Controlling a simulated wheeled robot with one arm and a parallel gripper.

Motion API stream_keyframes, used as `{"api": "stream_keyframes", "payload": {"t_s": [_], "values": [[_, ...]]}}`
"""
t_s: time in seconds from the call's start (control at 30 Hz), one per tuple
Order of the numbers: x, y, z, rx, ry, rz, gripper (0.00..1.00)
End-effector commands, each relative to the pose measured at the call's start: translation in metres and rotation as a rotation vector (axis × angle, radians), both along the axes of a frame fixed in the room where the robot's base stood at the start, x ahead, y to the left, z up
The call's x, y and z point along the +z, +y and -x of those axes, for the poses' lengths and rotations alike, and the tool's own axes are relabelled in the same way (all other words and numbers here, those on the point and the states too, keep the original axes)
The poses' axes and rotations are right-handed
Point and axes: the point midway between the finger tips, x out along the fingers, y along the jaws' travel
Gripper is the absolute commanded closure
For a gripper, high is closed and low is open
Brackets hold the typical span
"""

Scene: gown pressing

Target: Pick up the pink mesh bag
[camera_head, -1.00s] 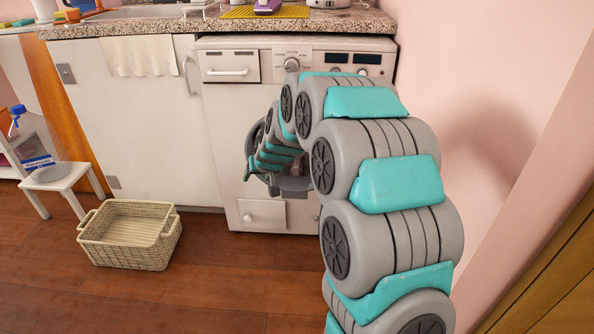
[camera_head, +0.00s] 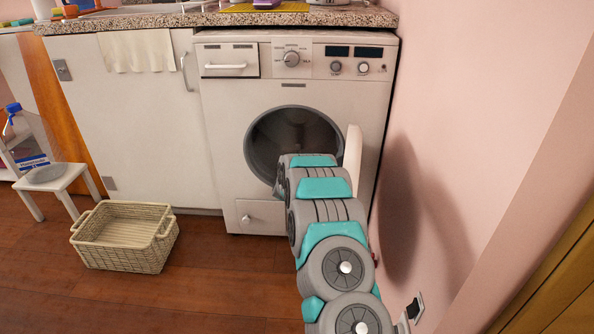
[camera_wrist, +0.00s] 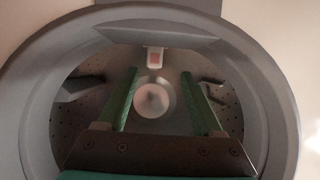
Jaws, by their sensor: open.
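I cannot make out a pink mesh bag in either view. In the wrist view, my gripper (camera_wrist: 158,74) is open, its two green fingers apart with nothing seen between them. It faces the round washer opening (camera_wrist: 33,95), with the perforated drum behind. A small white piece with a reddish patch (camera_wrist: 155,59) shows at the top of the drum; I cannot tell what it is. In the head view, the washing machine (camera_head: 225,120) has its round door (camera_head: 353,158) swung open to the right. My arm hides the gripper and part of the opening there.
A wicker basket (camera_head: 125,250) sits on the floor at left. A small white stool (camera_head: 62,180) with a plastic bottle (camera_head: 25,140) stands at the far left. A pink wall (camera_head: 480,110) closes the right side. A counter (camera_head: 150,22) runs above the machine.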

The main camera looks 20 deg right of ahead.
Motion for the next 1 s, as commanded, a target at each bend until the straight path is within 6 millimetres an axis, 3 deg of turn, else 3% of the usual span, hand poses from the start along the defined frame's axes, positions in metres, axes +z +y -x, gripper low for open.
{"api": "stream_keyframes", "payload": {"t_s": [0.67,1.0], "values": [[-0.019,-0.020,-0.030,-0.019,-0.016,0.016,0.32],[-0.030,-0.031,-0.056,-0.019,-0.012,0.015,0.32]]}}
